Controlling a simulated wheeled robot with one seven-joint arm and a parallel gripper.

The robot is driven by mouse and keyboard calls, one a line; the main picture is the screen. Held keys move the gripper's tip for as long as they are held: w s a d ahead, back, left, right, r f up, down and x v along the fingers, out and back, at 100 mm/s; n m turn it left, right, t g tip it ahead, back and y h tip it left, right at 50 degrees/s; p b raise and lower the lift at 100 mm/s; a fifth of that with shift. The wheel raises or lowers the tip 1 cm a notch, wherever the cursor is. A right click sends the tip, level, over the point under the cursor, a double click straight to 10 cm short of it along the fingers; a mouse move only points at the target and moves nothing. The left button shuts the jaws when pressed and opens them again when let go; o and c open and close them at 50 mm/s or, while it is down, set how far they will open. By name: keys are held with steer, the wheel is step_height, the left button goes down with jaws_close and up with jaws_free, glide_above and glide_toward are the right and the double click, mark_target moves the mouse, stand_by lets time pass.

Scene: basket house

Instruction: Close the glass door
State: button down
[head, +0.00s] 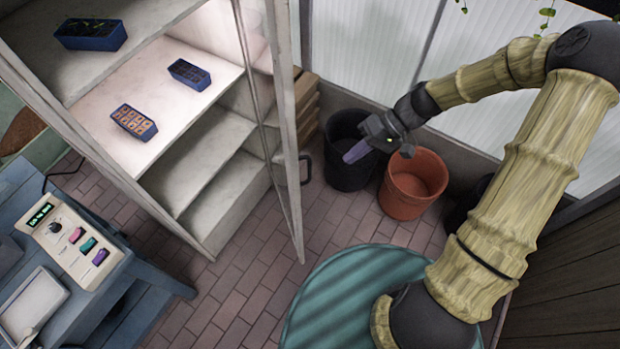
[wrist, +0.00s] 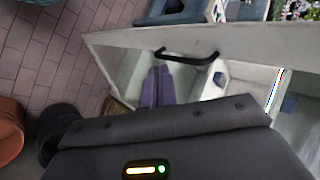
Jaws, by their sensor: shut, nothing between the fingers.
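The glass door (head: 287,130) of the pale shelf cabinet (head: 160,190) stands open, its frame projecting from the cabinet's right side toward the front. Its black handle (head: 306,169) is on the right face of the door. My gripper (head: 355,152) is to the right of the door and handle, apart from them in the head view, with its purple fingers closed together and empty. In the wrist view the fingers (wrist: 157,88) point toward the door frame (wrist: 120,40), just short of the handle (wrist: 187,57) in the picture. I cannot tell the exact depth gap.
A dark pot (head: 345,165) and a terracotta pot (head: 412,185) stand below my gripper. A round teal table (head: 350,300) is in front, near the door's lower end. Small blue planters (head: 188,74) sit on the shelves. A blue bench (head: 130,275) is at left. Brick floor between is clear.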

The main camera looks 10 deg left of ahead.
mark_target(309, 181)
steer(key=shift+s+a+f, duration=0.1)
steer(key=a+r+p+x, duration=0.1)
steer(key=p+x, duration=0.5)
steer(key=x, duration=0.6)
steer(key=shift+s+a+r, duration=0.2)
steer(key=shift+s+a, duration=0.25)
steer(key=shift+s, duration=0.05)
steer(key=shift+w+a, duration=0.1)
steer(key=shift+a, duration=0.05)
